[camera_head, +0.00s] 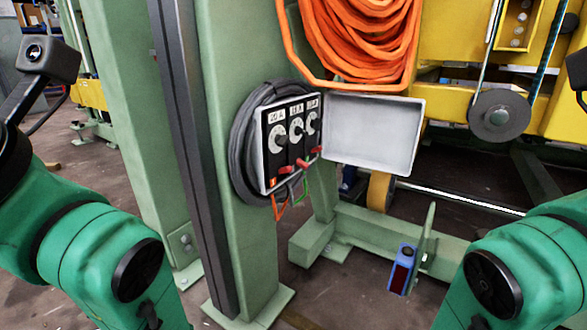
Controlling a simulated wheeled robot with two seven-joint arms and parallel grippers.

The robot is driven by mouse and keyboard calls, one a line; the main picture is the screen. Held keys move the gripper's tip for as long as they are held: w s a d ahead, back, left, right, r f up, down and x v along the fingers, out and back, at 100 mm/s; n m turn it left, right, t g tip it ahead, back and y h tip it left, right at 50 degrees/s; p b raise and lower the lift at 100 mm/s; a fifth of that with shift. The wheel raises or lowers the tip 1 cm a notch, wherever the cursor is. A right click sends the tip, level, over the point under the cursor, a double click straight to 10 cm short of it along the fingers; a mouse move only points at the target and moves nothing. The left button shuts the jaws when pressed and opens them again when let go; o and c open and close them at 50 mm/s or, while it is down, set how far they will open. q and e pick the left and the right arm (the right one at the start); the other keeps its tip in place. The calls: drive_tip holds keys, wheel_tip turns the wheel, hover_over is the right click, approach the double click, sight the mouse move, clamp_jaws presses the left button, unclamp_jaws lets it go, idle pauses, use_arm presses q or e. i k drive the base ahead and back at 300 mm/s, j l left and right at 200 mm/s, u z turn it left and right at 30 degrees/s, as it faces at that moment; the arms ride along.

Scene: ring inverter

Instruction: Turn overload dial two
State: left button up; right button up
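A small electrical box (262,150) is fixed to the green column, with three round white dials in a row on its dark panel. The middle dial (296,129), taken as overload dial two, sits between the left dial (278,139) and the right dial (312,121). Each dial has a small label above it, too small to read surely, and a red lever below. The box's grey lid (372,130) hangs open to the right. My left and right arms show at the picture's sides, apart from the box. Neither gripper's fingers can be seen.
A black cable coil (244,140) hangs around the box, and red and green wires (281,208) come out below it. Orange hose (362,40) hangs above the lid. The green column (235,240) stands behind. A blue sensor (402,270) stands low at right. The space before the panel is clear.

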sight(298, 130)
drive_tip(key=k+z, duration=0.1)
drive_tip(key=z, duration=0.7)
drive_tip(key=k+z, duration=0.15)
drive_tip(key=z, duration=0.3)
drive_tip(key=k+z, duration=0.1)
drive_tip(key=z, duration=0.3)
